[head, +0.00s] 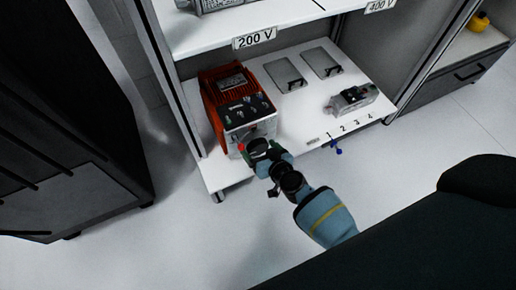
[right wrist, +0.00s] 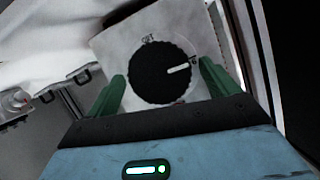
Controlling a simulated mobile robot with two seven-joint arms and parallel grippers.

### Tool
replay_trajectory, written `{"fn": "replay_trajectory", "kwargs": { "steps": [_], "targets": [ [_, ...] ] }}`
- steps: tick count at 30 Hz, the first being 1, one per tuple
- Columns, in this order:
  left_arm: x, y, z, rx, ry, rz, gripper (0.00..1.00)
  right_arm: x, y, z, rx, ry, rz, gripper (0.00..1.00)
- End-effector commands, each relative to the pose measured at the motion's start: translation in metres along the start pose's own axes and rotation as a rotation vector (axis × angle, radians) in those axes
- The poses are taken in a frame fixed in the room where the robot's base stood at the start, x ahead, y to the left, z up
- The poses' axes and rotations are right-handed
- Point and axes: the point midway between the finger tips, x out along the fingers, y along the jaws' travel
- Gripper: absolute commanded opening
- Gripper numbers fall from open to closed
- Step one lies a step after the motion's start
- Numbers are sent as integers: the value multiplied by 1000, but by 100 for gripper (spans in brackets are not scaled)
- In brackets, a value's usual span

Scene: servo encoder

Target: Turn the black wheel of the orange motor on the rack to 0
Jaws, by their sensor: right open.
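The orange motor (head: 222,88) stands at the left end of the white lower rack shelf, its pale front face toward my right arm. In the right wrist view its round black wheel (right wrist: 150,72) sits on a light plate, with a white pointer mark aimed right and slightly up. Small labels lie above and right of the wheel, too blurred to read surely. My right gripper (head: 257,147) is at the motor's front; its green fingers (right wrist: 163,82) are open, one on each side of the wheel. I cannot tell whether they touch it. My left gripper is out of view.
The upper shelf (head: 215,30) carries a 200 V label. Two grey plates with handles (head: 286,73) and a small grey device (head: 352,98) are to the motor's right. A dark cabinet (head: 70,130) stands at left. The floor in front is clear.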

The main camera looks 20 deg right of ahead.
Motion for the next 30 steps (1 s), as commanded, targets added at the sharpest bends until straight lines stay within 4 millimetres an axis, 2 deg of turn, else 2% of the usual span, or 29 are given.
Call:
{"fn": "replay_trajectory", "kwargs": {
  "steps": [4,13,23,30],
  "targets": [
    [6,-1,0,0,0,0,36,10,0,0,1,0,0,87],
    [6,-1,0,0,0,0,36,11,0,-1,1,0,0,85],
    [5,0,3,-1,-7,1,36,10,0,0,0,0,0,42],
    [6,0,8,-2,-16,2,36,11,0,0,17,1,-7,42]
  ]
}}
